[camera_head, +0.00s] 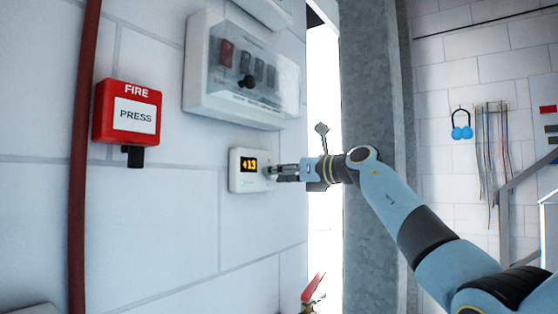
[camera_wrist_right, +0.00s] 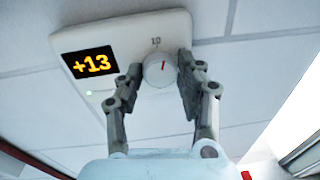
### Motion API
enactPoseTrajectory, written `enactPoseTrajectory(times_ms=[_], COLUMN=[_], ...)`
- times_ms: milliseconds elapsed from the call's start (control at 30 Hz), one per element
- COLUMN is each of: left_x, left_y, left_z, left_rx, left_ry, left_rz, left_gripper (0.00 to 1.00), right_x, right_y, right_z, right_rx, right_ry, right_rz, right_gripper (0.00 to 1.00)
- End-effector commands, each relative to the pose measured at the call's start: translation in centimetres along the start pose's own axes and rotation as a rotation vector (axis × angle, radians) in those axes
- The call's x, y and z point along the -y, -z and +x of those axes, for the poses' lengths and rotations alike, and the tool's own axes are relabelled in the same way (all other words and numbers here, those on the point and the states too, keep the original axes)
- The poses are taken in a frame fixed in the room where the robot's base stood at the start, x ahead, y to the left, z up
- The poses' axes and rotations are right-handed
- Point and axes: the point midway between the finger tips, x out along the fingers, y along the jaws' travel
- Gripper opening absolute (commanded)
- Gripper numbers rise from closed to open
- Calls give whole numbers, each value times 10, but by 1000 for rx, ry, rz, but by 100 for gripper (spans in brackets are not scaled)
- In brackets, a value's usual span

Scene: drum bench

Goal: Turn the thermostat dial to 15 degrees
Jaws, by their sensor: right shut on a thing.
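A white thermostat (camera_head: 243,184) is fixed to the wall in the head view, its display reading +13. In the right wrist view the thermostat (camera_wrist_right: 90,38) fills the upper middle, with the +13 display (camera_wrist_right: 90,62) at left and a lit green dot below it. The round white dial (camera_wrist_right: 159,70) has a red pointer mark and a 10 printed above it. My right gripper (camera_wrist_right: 158,77) is shut on the dial, one finger at each side. In the head view the right gripper (camera_head: 275,172) reaches the thermostat from the right and hides the dial. My left gripper is not in view.
A grey-white switch box (camera_head: 205,90) with a clear cover is above the thermostat. A red fire call point (camera_head: 127,112) is to the left, beside a red pipe (camera_head: 82,160). A metal column (camera_head: 370,90) stands behind my right arm. The wall below the thermostat is clear.

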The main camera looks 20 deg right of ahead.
Motion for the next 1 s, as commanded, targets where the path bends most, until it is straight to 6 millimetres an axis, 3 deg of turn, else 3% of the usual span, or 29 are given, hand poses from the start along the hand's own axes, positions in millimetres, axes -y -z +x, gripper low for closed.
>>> enactPoseTrajectory(times_ms=[33, 500, 1000], left_x=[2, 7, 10], left_y=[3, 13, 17], left_z=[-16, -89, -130], left_rx=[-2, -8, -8], left_ry=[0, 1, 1], left_rz=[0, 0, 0], left_gripper=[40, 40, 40], right_x=[0, 1, 2], right_y=[-7, -7, -4], right_z=[0, 0, 0], right_rx=[-6, -41, -61], right_ry=[0, -6, -11], right_rz=[44, 481, 769], right_gripper=[4, 4, 4])
